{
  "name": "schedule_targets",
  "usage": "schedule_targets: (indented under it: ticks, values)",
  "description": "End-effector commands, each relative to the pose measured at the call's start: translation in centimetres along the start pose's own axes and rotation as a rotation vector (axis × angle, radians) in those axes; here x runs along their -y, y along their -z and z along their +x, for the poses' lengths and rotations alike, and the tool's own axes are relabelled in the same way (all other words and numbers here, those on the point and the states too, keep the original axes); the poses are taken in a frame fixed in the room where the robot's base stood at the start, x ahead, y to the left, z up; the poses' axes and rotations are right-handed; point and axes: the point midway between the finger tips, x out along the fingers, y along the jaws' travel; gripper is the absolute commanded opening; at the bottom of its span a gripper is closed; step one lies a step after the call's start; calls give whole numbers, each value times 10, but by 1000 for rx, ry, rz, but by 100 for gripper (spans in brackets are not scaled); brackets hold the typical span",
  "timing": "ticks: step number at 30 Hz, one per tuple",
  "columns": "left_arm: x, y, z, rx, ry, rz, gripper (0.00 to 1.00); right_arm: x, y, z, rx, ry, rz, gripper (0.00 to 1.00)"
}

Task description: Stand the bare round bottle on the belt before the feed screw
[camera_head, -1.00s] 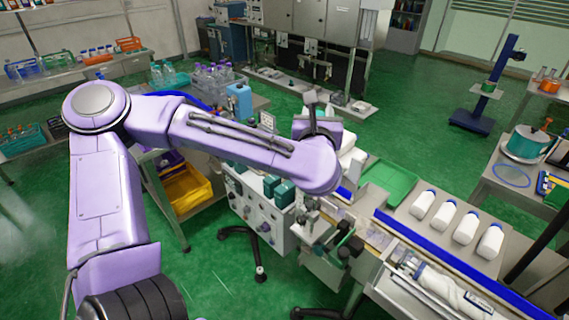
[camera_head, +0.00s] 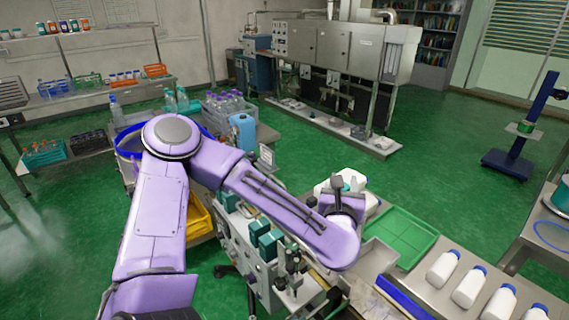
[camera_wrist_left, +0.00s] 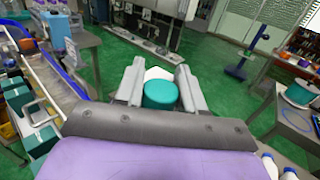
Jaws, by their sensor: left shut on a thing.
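In the left wrist view, a white bottle with a teal round cap (camera_wrist_left: 160,95) stands between the two grey fingers of my left gripper (camera_wrist_left: 159,82). The gripper is shut on it. The cap hides most of the bottle's body, so I cannot tell whether it bears a label. In the head view my left forearm and wrist hide most of the gripper, which is held out beyond the machine table. A conveyor with a blue rail (camera_wrist_left: 62,74) runs along the left of the wrist view. I cannot make out the feed screw. My right gripper is not in view.
A green tray (camera_head: 405,236) lies just right of my left wrist. A blue jug (camera_head: 243,132) and clear bottles stand on a bench behind my arm. Green floor (camera_head: 440,145) is open beyond.

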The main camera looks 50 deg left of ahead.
Motion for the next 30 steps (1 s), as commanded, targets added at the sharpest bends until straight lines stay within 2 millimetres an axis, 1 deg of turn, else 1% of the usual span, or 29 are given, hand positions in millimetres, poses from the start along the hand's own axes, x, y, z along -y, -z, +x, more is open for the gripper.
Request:
schedule_targets:
  ticks: [7,9,13,15,17,24,28,29,30]
  values:
    - [1,50,0,2,2,0,0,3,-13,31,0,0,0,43]
    - [1,62,0,3,2,0,0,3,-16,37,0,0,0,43]
    - [2,78,0,2,3,0,0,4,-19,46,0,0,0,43]
    - [2,91,0,2,4,0,0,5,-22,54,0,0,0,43]
    - [2,100,0,2,5,1,0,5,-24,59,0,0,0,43]
    - [2,98,0,3,4,-1,0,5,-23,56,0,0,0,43]
    - [2,102,0,3,5,-1,0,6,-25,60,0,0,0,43]
    - [2,103,0,1,4,0,41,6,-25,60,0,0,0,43]
    - [2,102,0,1,4,0,55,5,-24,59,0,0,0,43]
